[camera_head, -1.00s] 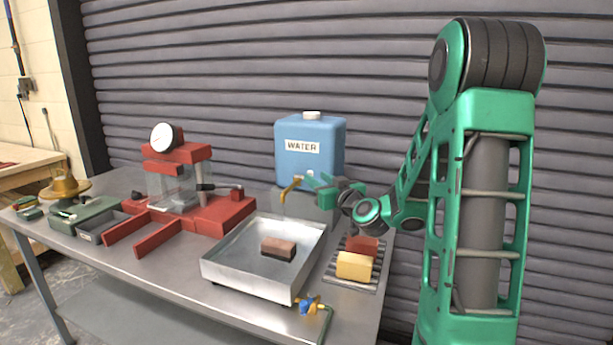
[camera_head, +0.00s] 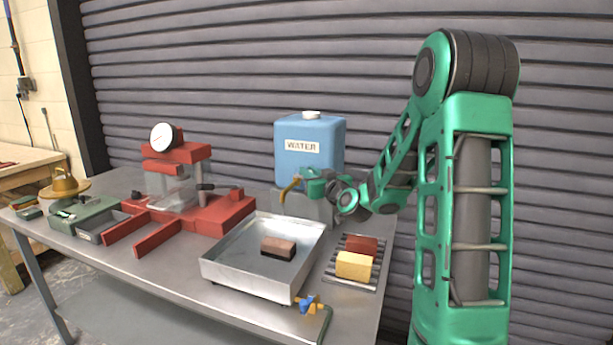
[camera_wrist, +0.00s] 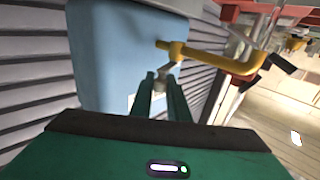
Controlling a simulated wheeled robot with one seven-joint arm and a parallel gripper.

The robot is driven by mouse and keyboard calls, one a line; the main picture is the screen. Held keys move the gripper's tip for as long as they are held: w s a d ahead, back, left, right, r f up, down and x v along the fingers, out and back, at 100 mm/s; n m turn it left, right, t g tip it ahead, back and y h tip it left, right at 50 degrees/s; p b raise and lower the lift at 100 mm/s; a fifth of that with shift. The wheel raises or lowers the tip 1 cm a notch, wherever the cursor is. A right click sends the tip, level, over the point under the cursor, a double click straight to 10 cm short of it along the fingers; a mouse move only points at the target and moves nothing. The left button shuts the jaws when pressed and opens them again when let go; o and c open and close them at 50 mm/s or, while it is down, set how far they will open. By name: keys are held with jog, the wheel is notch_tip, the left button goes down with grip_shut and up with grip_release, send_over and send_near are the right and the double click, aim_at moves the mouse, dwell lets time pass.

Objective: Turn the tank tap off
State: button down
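The blue water tank (camera_head: 310,165) with a "WATER" label stands at the back of the metal table. Its yellow tap (camera_head: 289,190) sticks out low on its front. In the wrist view the tap's bent spout (camera_wrist: 215,60) runs to the right, and a small pale handle (camera_wrist: 164,72) shows below its body. My gripper (camera_head: 306,181) is at the tap. In the wrist view its two green fingers (camera_wrist: 161,80) are a narrow gap apart, with their tips at the handle. I cannot tell whether they press on it. In the head view my gripper hides part of the tap.
A metal tray (camera_head: 222,268) holding a brown block (camera_head: 278,248) stands in front of the tank. Right of it, a rack (camera_head: 345,283) bears red and yellow blocks. A red press (camera_head: 205,210) stands left. A small brass valve with a blue handle (camera_head: 308,303) is at the front.

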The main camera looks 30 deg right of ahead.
jog(key=shift+w+d+f+n+y, duration=0.15)
jog(key=shift+d+n+y, duration=0.2)
jog(key=shift+n+y, duration=0.25)
jog(key=shift+w+d+n+g+y, duration=0.1)
jog(key=shift+d+n+y, duration=0.1)
jog(key=shift+n+y, duration=0.55)
jog(key=shift+w+d+n+g+y, duration=0.1)
jog(key=shift+d+n+y, duration=0.15)
jog(key=shift+y, duration=0.85)
jog(key=shift+w+d+n+g+y, duration=0.15)
jog(key=shift+n+y, duration=0.45)
jog(key=shift+y, duration=0.35)
jog(key=c, duration=1.7)
grip_release()
jog(key=v, duration=1.1)
jog(key=shift+w, duration=0.1)
jog(key=shift+a, duration=0.1)
